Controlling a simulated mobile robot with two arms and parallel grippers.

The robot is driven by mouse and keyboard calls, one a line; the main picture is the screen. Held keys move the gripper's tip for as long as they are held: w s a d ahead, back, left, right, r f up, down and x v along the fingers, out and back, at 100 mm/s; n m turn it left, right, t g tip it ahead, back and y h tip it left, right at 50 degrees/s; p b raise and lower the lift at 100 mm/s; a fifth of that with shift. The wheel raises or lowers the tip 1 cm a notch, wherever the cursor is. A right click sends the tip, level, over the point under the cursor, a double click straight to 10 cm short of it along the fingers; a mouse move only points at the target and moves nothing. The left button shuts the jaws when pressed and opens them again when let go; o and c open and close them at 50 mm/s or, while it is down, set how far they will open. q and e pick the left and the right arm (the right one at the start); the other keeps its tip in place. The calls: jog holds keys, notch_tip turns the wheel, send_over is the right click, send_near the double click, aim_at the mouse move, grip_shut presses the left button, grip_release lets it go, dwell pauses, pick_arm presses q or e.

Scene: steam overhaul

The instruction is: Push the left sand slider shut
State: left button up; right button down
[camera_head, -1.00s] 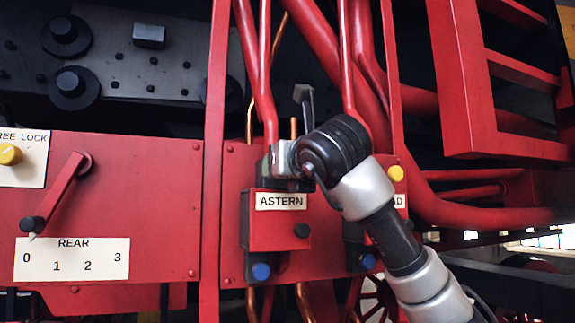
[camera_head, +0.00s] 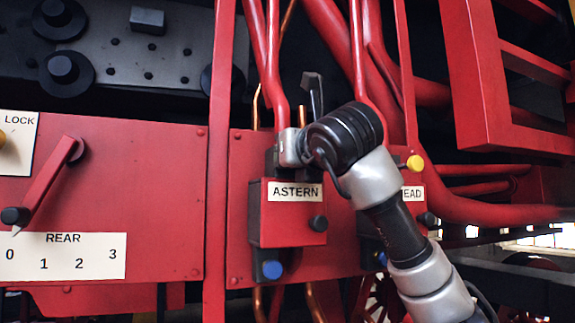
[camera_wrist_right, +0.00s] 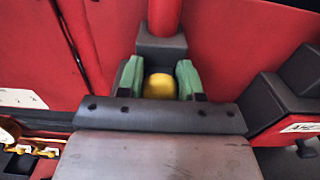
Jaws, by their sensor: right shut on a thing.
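The left sand slider appears to be the unit labelled ASTERN (camera_head: 295,192), a red box with a dark side on the red panel. A dark knob sits on its front and a blue knob (camera_head: 272,270) below it. My right gripper (camera_head: 276,156) is at the top of this box, its fingers mostly hidden by my wrist in the head view. In the right wrist view, its green fingertips (camera_wrist_right: 158,80) are shut on a yellow knob (camera_wrist_right: 159,87), one on each side, below a red pipe with a dark collar (camera_wrist_right: 161,45). My left gripper is not in view.
A similar unit, its label partly hidden, with a yellow knob (camera_head: 415,162), stands to the right, partly behind my right arm. A red lever (camera_head: 48,185) above the REAR scale (camera_head: 65,256) is at the left. Red pipes (camera_head: 273,70) run down close to my gripper.

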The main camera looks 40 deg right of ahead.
jog(key=shift+s, duration=0.3)
jog(key=c, duration=0.8)
grip_release()
jog(key=shift+w, duration=0.1)
jog(key=shift+o, duration=0.2)
jog(key=shift+f, duration=0.1)
pick_arm(q)
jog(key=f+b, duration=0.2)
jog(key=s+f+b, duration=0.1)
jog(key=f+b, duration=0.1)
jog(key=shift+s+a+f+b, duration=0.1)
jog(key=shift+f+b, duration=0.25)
jog(key=shift+b, duration=0.05)
pick_arm(e)
jog(key=v, duration=1)
jog(key=shift+s, duration=0.35)
jog(key=shift+a, duration=0.15)
jog(key=shift+c, duration=0.2)
